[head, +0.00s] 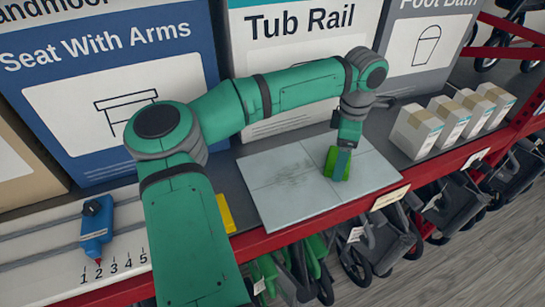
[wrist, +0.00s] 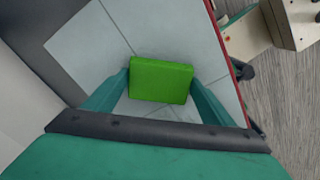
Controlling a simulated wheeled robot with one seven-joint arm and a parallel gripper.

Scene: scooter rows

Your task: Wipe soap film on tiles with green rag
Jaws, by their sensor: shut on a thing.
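A tile panel (head: 262,200) lies flat on the shelf in the head view, made of large pale grey tiles with thin joints. A darker grey smudge of film (head: 294,179) shows on it left of my gripper. My gripper (head: 339,158) is shut on the green rag (head: 336,170), over the right part of the panel. In the wrist view the rag (wrist: 161,80) is a bright green folded block between the two fingers, with the tiles (wrist: 88,40) behind it. I cannot tell whether the rag touches the tiles.
Small boxes (head: 416,130) stand in a row right of the panel. Large printed boxes (head: 300,80) stand behind it. A blue tool (head: 96,230) is on a numbered strip at left. A yellow item (head: 225,213) lies by my arm. The red shelf edge (head: 300,232) runs in front.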

